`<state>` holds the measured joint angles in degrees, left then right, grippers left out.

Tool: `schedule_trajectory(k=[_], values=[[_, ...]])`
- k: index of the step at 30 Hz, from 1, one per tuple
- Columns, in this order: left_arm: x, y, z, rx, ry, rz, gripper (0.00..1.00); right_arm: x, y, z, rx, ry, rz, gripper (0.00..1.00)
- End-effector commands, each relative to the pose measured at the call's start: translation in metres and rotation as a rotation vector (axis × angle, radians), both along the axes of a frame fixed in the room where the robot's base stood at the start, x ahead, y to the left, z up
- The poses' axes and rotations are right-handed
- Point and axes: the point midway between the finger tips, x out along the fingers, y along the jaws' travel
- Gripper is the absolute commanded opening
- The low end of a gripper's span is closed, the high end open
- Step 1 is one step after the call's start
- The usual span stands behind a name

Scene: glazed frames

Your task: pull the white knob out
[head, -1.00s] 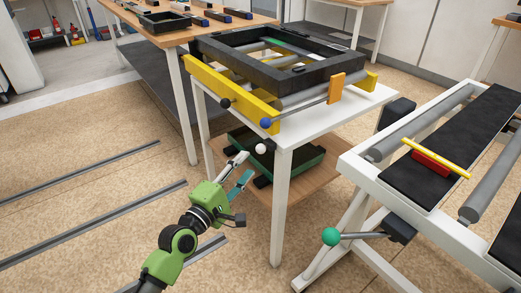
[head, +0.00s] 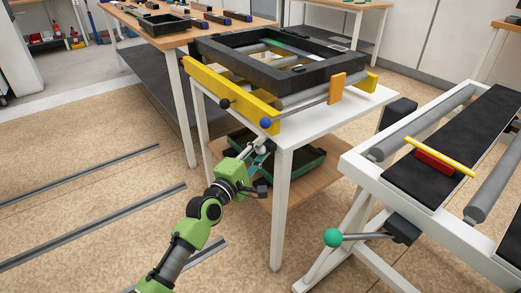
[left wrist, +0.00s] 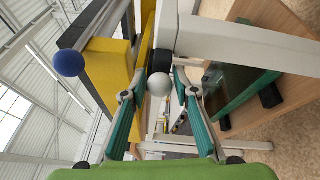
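The white knob (left wrist: 159,85) is a small pale ball in the left wrist view, in front of a dark round part at the table's white edge. My left gripper (left wrist: 159,80) is open, with one finger on each side of the knob. The right finger is very close to it; I cannot tell if it touches. In the head view my left gripper (head: 257,149) is just below the table top's front edge and largely hides the knob. My right gripper is not in view.
A green-knobbed lever (head: 333,237) is at the right. A dark green crate (head: 307,164) is on the lower shelf.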

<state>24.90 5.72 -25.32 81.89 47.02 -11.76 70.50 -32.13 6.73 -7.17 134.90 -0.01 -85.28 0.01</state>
Motion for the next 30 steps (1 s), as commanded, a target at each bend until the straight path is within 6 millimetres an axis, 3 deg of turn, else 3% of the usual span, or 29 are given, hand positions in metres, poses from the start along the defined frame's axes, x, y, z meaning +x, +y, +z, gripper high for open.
schedule_trajectory(k=[1,3,9,15,25,26,27,30], values=[[0.0,0.0,0.0,0.0,0.0,0.0,0.1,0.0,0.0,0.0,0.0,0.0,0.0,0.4],[0.0,0.0,0.0,0.0,0.0,0.0,0.0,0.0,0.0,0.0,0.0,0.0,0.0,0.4],[-0.005,0.007,0.0,-0.001,0.001,0.001,0.0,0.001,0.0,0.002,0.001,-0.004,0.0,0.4],[-0.02,0.027,-0.001,0.002,0.003,0.001,0.0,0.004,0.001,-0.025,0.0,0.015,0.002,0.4],[-0.022,0.031,-0.002,0.002,0.003,0.001,0.0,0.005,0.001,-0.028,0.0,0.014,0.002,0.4],[-0.022,0.031,-0.002,0.002,0.003,0.001,0.26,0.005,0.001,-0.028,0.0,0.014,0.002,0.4],[-0.022,0.031,-0.002,0.003,0.002,0.001,0.36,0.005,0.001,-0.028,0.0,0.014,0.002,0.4],[-0.021,0.03,-0.002,0.002,0.002,0.002,0.38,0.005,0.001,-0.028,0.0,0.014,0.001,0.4]])
